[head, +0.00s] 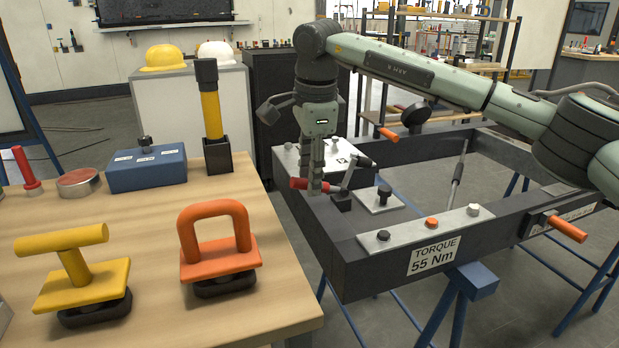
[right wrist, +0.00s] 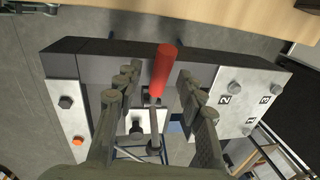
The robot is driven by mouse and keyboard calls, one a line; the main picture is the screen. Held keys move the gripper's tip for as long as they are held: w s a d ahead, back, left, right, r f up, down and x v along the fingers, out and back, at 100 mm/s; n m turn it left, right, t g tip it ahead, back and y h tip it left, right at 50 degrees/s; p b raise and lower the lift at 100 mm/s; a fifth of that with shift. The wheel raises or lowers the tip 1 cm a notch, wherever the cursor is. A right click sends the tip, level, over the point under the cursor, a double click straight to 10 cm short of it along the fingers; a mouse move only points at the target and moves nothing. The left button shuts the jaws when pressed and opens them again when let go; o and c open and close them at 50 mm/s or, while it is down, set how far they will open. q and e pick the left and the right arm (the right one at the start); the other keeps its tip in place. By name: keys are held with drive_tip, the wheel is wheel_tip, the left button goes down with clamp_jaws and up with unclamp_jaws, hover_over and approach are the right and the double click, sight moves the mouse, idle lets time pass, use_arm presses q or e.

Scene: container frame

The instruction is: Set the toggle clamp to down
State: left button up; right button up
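The toggle clamp has a red handle (head: 300,184) lying roughly level at the near-left side of the dark frame (head: 330,240). In the right wrist view the red handle (right wrist: 163,72) points towards the wooden table. My right gripper (head: 316,183) comes straight down over the handle in the head view. In the right wrist view my right gripper (right wrist: 158,88) is open, with its fingers on both sides of the handle and visible gaps. My left gripper is not in view.
The wooden table (head: 165,240) stands left of the frame, with a yellow T-handle (head: 78,262) and an orange handle (head: 218,245) on it. Plates with bolts (head: 425,229) sit on the frame's rim. A grey rod (head: 458,175) leans inside the frame.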

drive_tip(key=shift+w+f, duration=0.2)
drive_tip(key=shift+f, duration=0.6)
clamp_jaws()
